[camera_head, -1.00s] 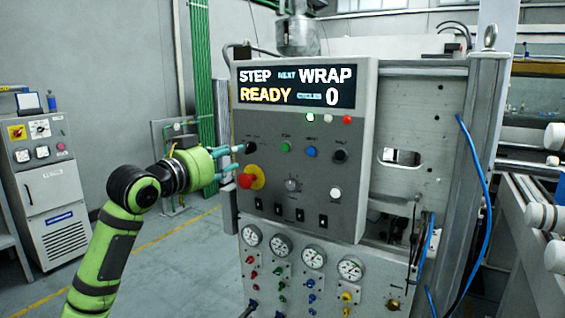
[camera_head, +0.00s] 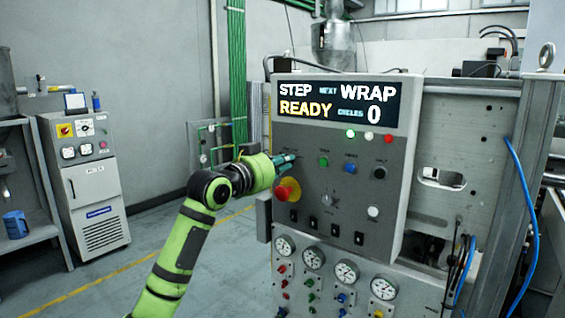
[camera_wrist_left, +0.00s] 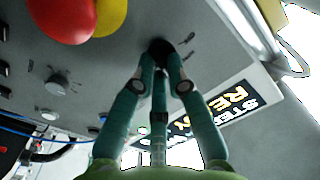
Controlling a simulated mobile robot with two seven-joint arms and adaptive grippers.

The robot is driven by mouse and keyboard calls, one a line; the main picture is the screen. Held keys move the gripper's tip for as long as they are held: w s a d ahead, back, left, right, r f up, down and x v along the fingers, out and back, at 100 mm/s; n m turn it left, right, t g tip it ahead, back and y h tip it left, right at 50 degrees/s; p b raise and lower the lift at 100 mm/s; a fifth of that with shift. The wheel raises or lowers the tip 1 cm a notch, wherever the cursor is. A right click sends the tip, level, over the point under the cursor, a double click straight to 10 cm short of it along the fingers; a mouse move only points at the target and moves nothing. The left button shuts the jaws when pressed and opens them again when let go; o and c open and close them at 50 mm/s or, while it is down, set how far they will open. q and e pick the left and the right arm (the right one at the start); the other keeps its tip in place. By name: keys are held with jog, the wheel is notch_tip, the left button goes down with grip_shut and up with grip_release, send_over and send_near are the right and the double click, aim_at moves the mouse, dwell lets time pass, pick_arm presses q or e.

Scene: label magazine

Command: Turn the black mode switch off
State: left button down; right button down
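The black mode switch (camera_wrist_left: 161,46) is a dark round knob on the grey control panel (camera_head: 340,205), seen at the top centre of the wrist view. In the head view it is hidden behind my fingertips at the panel's upper left. My left gripper (camera_head: 292,158) reaches it from the left. In the wrist view the teal fingers of the left gripper (camera_wrist_left: 161,66) converge closely around the knob and appear shut on it. The knob's pointer and setting are hidden. My right gripper is not in view.
A red emergency button (camera_head: 286,190) on a yellow base is just below my fingers. Green (camera_head: 323,162) and blue (camera_head: 350,168) buttons and another black knob (camera_head: 380,173) lie to the right. The display (camera_head: 337,103) above reads STEP, READY, NEXT WRAP, CYCLES 0.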

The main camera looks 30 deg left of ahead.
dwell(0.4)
pick_arm(q)
jog(key=n+p, duration=0.2)
jog(key=n, duration=0.1)
jog(key=shift+r+n, duration=0.2)
jog(key=shift+n, duration=0.1)
jog(key=n+p, duration=0.4)
jog(key=n, duration=0.1)
jog(key=shift+a+r, duration=0.1)
jog(key=shift+a, duration=0.05)
jog(key=n+p, duration=0.4)
jog(key=n, duration=0.1)
jog(key=shift+a+n, duration=0.15)
jog(key=shift+n, duration=0.25)
jog(key=shift+n+p, duration=1.7)
jog(key=shift+n, duration=0.1)
jog(key=shift+a+f, duration=0.1)
jog(key=shift+f, duration=0.1)
jog(key=c, duration=1.2)
grip_release()
jog(key=shift+c, duration=0.2)
